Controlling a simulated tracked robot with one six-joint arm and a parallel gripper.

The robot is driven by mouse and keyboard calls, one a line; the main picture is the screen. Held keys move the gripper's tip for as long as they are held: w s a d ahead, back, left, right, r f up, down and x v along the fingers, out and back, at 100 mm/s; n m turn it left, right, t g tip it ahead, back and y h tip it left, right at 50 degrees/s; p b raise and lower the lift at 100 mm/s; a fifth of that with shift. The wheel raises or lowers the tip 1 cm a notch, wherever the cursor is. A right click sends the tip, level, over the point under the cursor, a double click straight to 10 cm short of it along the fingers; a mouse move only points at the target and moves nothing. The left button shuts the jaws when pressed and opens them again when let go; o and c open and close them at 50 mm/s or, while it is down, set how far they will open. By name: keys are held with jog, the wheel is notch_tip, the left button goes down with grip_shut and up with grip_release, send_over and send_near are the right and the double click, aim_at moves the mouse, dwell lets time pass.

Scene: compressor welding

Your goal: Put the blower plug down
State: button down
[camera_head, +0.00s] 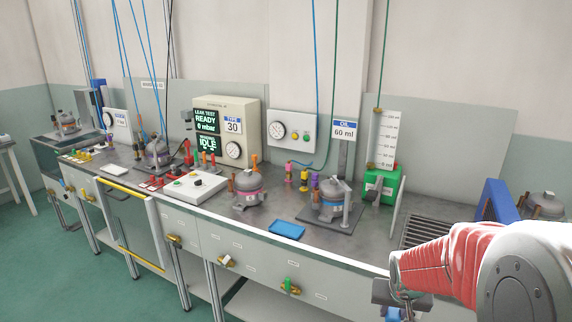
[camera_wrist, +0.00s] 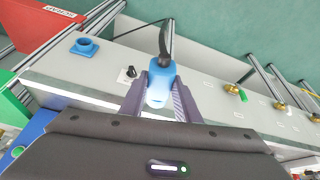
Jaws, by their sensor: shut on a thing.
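The blower plug (camera_wrist: 160,84), a blue piece with a black hose or cable at its end, sits between the two fingers of my gripper (camera_wrist: 160,98) in the wrist view. My gripper is shut on it. It hangs in front of the bench's pale front panel (camera_wrist: 207,89). A blue ring-shaped holder (camera_wrist: 84,47) is on the front panel, left of the plug and apart from it. In the head view my gripper (camera_head: 398,304) is at the bottom right, partly cut off by the frame edge.
A black knob (camera_wrist: 130,73) lies close beside the plug on the panel. Valves with green and brass handles (camera_wrist: 234,90) stand out from it farther right. A red box (camera_wrist: 45,22) is at upper left. The green floor (camera_head: 110,265) before the bench is clear.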

jog(key=w+a+n+y, duration=0.1)
jog(key=w+a+n, duration=0.2)
jog(key=a, duration=0.8)
jog(key=w, duration=0.2)
jog(key=shift+w+a+y, duration=0.3)
jog(key=shift+w+a, duration=0.05)
jog(key=shift+a, duration=0.05)
jog(key=shift+s, duration=0.1)
